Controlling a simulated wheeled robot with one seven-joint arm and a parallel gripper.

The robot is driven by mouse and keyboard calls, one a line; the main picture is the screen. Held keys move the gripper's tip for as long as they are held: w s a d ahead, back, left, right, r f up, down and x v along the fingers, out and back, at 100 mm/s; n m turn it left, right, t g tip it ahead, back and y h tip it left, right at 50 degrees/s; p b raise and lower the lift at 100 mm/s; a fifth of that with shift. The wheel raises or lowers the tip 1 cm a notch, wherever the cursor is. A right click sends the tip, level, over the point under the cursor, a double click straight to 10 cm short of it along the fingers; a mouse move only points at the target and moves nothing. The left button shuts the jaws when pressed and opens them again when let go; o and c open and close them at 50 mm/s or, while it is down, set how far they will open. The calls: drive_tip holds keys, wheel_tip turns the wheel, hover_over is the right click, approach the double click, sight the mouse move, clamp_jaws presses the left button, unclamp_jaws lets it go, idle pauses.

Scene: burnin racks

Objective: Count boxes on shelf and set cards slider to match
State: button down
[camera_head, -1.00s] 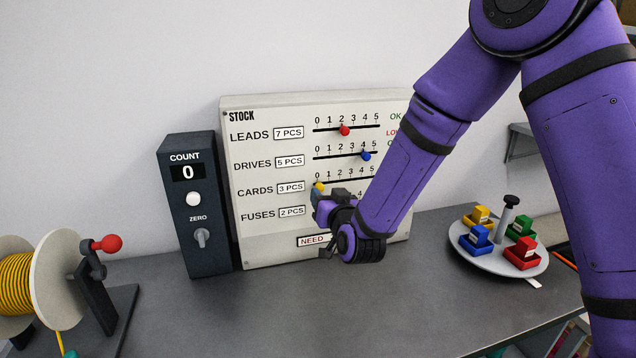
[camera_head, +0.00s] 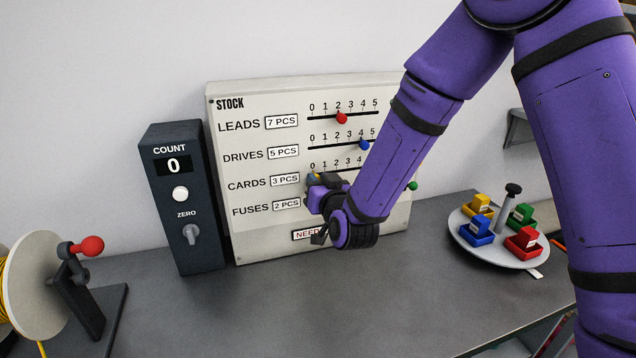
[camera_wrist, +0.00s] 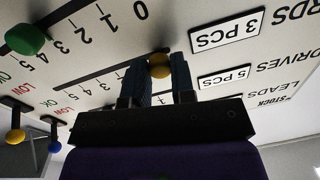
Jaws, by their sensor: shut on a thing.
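The STOCK panel (camera_head: 260,95) stands on the bench against the wall, with rows for LEADS, DRIVES, CARDS and FUSES. The yellow cards knob (camera_wrist: 159,66) sits at the 0 end of its slot. My gripper (camera_head: 316,186) is at that row, and its two fingers (camera_wrist: 160,78) are closed around the knob. In the upside-down wrist view, a 3 PCS label (camera_wrist: 240,34) sits beside CARDS. The red leads knob (camera_head: 342,118) is near 2 and the blue drives knob (camera_head: 364,145) near 4. My arm hides part of the lower rows. No shelf of boxes is clearly visible.
A dark COUNT unit (camera_head: 180,220) reading 0 stands left of the panel. A spool with a red-knobbed crank (camera_head: 90,246) is at far left. A round tray (camera_head: 500,252) with coloured holders stands at right. A green knob (camera_head: 412,186) shows beyond my arm.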

drive_tip(key=w+d, duration=0.3)
drive_tip(key=d, duration=0.8)
drive_tip(key=shift+d, duration=0.25)
drive_tip(key=shift+w, duration=0.1)
drive_tip(key=c, duration=1)
unclamp_jaws()
drive_tip(key=shift+o, duration=0.2)
